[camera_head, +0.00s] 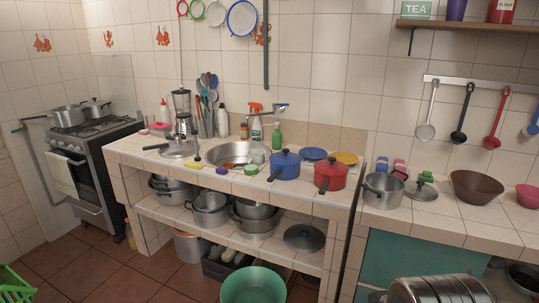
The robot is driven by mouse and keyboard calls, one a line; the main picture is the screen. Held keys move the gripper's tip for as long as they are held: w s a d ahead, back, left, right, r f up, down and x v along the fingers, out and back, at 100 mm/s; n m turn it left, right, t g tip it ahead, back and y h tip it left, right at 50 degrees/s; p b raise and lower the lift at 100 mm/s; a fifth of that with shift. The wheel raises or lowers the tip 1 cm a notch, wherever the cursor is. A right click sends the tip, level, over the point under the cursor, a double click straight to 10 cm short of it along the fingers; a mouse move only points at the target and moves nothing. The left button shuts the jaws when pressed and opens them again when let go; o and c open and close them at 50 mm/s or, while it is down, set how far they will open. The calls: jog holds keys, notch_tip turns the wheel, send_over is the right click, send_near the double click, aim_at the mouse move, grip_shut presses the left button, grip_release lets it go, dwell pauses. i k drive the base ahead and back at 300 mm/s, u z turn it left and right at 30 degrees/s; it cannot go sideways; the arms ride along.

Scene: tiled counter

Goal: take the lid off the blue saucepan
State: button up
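The blue saucepan (284,170) stands upright on the tiled counter, right of the sink. Its dark handle points toward the front left. A blue lid (286,157) with a small dark knob sits on top of it. My gripper is not in view, so I cannot see whether it is open or shut.
A red saucepan (330,178) stands close on the right. Blue and yellow plates lie behind. The sink (236,153) is on the left, with a green bottle (276,136) behind the pan. A green tub (253,286) stands on the floor in front.

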aim_at(285, 157)
jog(key=u, duration=0.45)
jog(key=i, duration=1.55)
jog(key=u, duration=0.4)
